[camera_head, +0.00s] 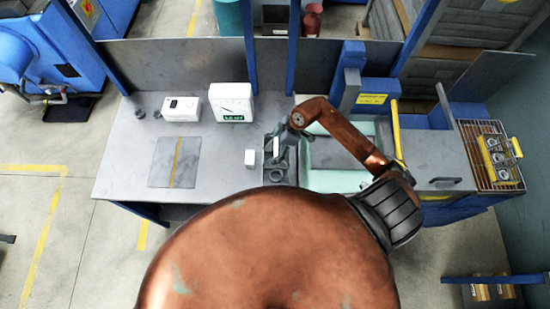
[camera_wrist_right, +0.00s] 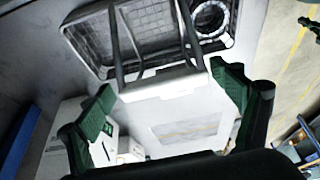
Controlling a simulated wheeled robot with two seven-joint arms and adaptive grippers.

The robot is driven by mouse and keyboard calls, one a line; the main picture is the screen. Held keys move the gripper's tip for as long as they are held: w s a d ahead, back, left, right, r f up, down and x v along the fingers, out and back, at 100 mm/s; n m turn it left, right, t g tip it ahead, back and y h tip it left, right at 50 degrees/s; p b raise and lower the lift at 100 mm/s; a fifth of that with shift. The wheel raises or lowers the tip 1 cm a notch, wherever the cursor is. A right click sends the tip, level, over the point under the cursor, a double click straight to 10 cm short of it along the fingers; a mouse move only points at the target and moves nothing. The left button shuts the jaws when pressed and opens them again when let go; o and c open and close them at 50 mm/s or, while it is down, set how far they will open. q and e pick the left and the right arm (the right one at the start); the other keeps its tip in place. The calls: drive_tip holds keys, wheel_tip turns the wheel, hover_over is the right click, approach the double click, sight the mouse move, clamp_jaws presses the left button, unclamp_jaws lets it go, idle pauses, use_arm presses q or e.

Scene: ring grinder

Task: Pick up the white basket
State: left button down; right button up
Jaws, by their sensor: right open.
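In the head view the right gripper (camera_head: 280,147) is over the tray-like shape. My left gripper is out of view.
A white clock-like box (camera_head: 232,101) and a white device (camera_head: 181,109) stand at the bench back. A flat grey plate (camera_head: 174,163) lies left. A machine with a yellow bar (camera_head: 397,132) and a wire rack (camera_head: 478,160) stand right. My arm hides the front.

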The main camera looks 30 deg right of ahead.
drive_tip(key=shift+p+x, duration=0.5)
drive_tip(key=shift+x, duration=1.75)
drive_tip(key=shift+s, duration=0.15)
drive_tip(key=c, duration=2)
drive_tip(key=shift+r, duration=0.1)
